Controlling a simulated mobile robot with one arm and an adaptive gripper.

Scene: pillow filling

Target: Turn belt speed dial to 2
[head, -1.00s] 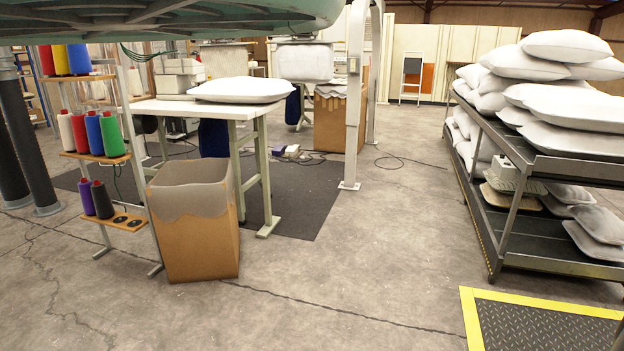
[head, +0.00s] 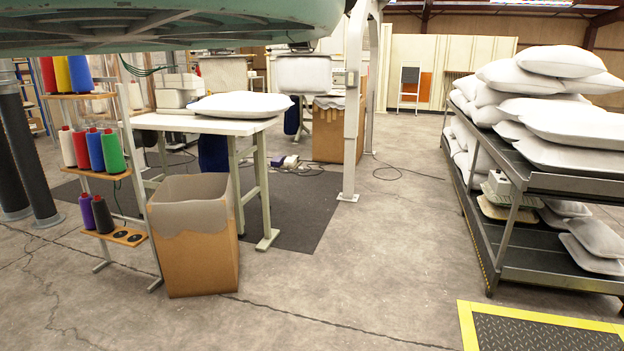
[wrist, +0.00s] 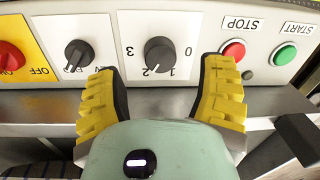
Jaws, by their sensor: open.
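The numbered dial (wrist: 160,55) is a dark round knob on a pale control panel in the wrist view. Its scale appears upside down, with 0 at right, 1 and 2 below, and 3 at left. A pale mark on the knob's lower edge seems to point near 2, but the exact setting is hard to tell. My gripper (wrist: 160,72) is open, its yellow-padded fingers spread on either side of the dial with gaps between. No contact with the dial is visible. The dial and gripper do not show in the head view.
A second dark knob (wrist: 78,55) and a red OFF switch (wrist: 11,57) sit left of the dial. A red STOP button (wrist: 234,48) and green START button (wrist: 284,54) sit right. The head view shows a cardboard box (head: 195,250), thread rack, pillow shelf (head: 560,264) and open floor.

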